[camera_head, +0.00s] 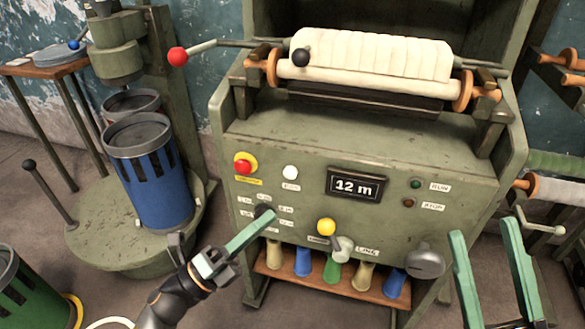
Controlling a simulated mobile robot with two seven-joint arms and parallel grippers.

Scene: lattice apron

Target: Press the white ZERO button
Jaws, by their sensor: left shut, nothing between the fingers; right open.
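The white button (290,172) sits on the upper left of the green machine's front panel, between the red button and the display, with a small label under it. My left gripper (268,216) is shut and empty. Its green fingertips are at the panel, below and left of the white button and apart from it in the picture. They overlap the dark knob area and small labels there. My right gripper (488,240) is open and empty at the lower right, in front of the machine's right side.
A red button (243,165) on yellow lies left of the white one; the display (354,186) reads "12 m" to its right. A yellow knob (326,227) and grey lever (342,249) are lower. A blue can (150,178) stands at left; a cloth roll (372,58) lies above.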

